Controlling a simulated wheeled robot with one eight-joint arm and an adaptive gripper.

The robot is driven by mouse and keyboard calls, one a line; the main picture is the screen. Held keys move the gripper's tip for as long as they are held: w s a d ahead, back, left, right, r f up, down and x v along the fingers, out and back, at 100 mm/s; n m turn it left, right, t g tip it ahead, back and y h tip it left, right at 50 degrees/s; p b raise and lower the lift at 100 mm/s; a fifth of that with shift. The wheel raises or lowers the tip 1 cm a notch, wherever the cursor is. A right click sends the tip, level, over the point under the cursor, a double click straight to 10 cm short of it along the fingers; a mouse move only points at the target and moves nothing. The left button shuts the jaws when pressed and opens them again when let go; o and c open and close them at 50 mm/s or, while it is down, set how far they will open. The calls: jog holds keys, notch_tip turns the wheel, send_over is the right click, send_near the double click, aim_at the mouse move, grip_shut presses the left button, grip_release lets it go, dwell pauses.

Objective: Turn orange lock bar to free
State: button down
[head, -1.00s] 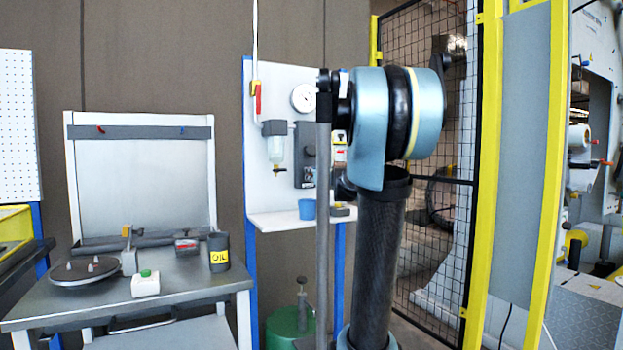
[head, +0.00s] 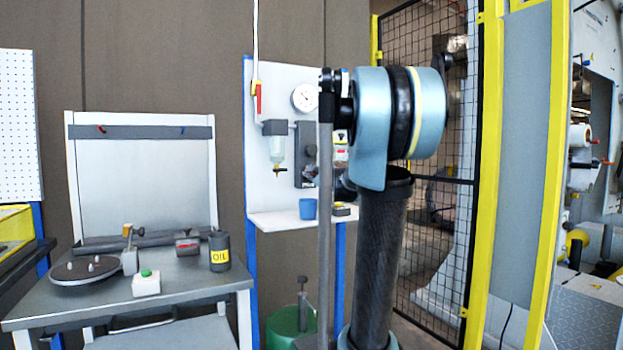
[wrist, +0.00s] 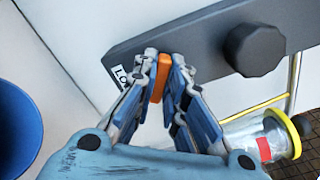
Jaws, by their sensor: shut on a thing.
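The orange lock bar (wrist: 160,78) shows in the wrist view as a short upright bar on a dark grey panel (wrist: 195,45). My gripper (wrist: 164,72) has its two blue fingers on either side of the bar and is shut on it. The bar looks roughly in line with the fingers. A white label (wrist: 120,77) with partly hidden black letters, "LO", sits left of the fingers. In the head view the grey panel (head: 305,154) is partly behind my arm; the bar and my gripper cannot be made out there.
A black knob (wrist: 254,50) juts from the panel right of the bar. A clear jar (wrist: 262,140) lies below right in the wrist view. A blue cup (head: 307,209) stands on the white shelf (head: 275,220). A mesh fence (head: 440,190) stands at right.

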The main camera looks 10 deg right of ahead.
jog(key=shift+s+a+f+n, duration=0.1)
jog(key=shift+f+n, duration=0.05)
jog(key=shift+n, duration=1.65)
jog(key=shift+s+f+n, duration=0.1)
jog(key=shift+n, duration=1.7)
jog(key=c, duration=1.6)
grip_release()
jog(key=shift+c, duration=0.2)
jog(key=shift+w, duration=0.1)
jog(key=v, duration=1.1)
jog(key=shift+s, duration=0.35)
